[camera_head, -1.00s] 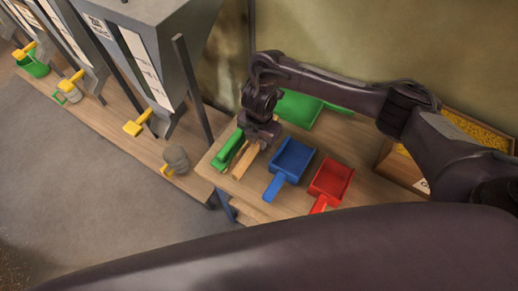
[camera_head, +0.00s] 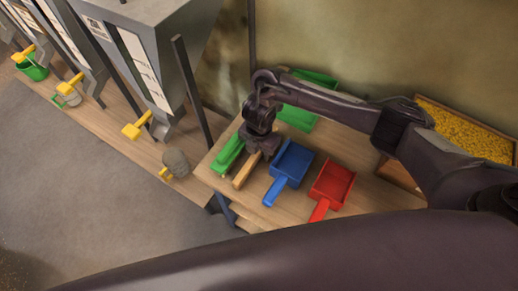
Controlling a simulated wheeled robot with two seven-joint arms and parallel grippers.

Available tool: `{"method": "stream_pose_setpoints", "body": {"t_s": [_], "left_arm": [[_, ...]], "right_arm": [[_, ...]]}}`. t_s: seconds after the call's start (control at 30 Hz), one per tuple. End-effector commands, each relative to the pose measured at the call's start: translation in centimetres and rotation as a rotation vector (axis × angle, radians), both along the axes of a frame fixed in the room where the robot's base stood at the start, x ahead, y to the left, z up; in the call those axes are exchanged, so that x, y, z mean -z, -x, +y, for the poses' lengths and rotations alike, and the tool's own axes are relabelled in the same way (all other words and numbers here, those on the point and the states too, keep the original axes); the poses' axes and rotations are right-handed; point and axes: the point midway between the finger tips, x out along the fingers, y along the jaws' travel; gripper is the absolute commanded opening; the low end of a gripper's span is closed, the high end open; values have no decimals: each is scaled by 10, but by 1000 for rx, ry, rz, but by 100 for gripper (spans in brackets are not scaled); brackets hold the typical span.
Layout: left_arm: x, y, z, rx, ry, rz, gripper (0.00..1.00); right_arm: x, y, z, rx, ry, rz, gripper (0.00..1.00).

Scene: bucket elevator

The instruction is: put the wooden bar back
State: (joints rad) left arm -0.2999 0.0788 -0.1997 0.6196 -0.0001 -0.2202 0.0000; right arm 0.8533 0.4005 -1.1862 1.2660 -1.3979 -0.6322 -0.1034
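The wooden bar (camera_head: 246,170) is a short tan stick on the wooden table, between a green tool (camera_head: 228,155) on its left and a blue scoop (camera_head: 289,164) on its right. My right gripper (camera_head: 260,148) points down at the far end of the bar and covers that end. The fingertips are dark and small, so I cannot tell whether they are shut on the bar or just above it. My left gripper is not in view.
A red scoop (camera_head: 331,184) lies right of the blue one. A green scoop (camera_head: 299,118) lies behind my arm. A box of yellow grain (camera_head: 465,130) stands at the right. Grey hoppers (camera_head: 150,70) and a grey bucket (camera_head: 177,161) stand at the left.

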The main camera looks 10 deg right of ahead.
Motion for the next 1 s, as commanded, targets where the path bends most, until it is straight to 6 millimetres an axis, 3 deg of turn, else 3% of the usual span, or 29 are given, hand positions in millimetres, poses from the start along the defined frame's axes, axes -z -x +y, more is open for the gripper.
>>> {"method": "stream_pose_setpoints", "body": {"t_s": [0.37, 0.8, 1.0], "left_arm": [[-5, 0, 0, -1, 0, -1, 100], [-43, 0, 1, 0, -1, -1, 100], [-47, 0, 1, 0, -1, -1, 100]], "right_arm": [[-11, -1, 0, -1, -1, -2, 40], [-102, -1, -1, -2, 2, -4, 40], [-121, -1, 0, -1, 0, -1, 40]]}}
